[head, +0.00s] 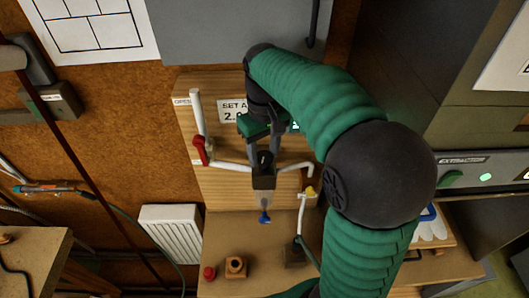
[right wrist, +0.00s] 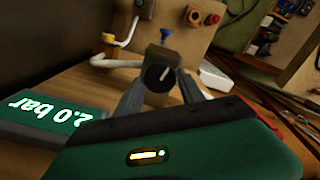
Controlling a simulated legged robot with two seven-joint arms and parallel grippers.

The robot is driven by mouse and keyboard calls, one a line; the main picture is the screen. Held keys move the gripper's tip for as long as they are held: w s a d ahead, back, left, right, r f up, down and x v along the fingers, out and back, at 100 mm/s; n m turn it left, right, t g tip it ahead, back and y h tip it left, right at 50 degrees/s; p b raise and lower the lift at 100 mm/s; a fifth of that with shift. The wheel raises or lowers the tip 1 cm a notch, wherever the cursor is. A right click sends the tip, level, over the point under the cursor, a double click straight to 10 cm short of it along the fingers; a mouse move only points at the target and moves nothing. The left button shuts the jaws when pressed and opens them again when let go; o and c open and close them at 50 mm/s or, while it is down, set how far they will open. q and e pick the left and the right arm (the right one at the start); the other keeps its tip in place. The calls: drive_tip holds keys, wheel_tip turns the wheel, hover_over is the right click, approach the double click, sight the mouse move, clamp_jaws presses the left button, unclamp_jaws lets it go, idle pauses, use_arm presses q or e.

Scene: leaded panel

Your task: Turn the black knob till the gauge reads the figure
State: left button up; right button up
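The black knob (head: 264,159) sits on a small dark block in a white pipe run on a wooden board. In the right wrist view the knob (right wrist: 159,77) shows a white pointer line. My right gripper (head: 264,158) comes down from above with one finger on each side of the knob; whether the fingers press on it I cannot tell. The gauge is a green display (right wrist: 48,117), upside down in the wrist view, reading 2.0 bar; in the head view my gripper mostly hides it. A sign (head: 231,110) reads "SET A…" and "2.0", partly covered. My left gripper is out of view.
A red lever (head: 200,150) stands on the pipe left of the knob, and a yellow fitting (head: 310,191) is to the right. A blue part (head: 265,217) hangs below. A red button (head: 209,273) and a wooden block (head: 235,267) are on the bench.

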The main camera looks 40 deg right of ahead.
sight(263, 154)
drive_tip(key=shift+o, duration=1.8)
drive_tip(key=shift+w+f, duration=0.15)
drive_tip(key=shift+r, duration=0.35)
wheel_tip(263, 154, up, 16)
drive_tip(key=shift+w, duration=0.1)
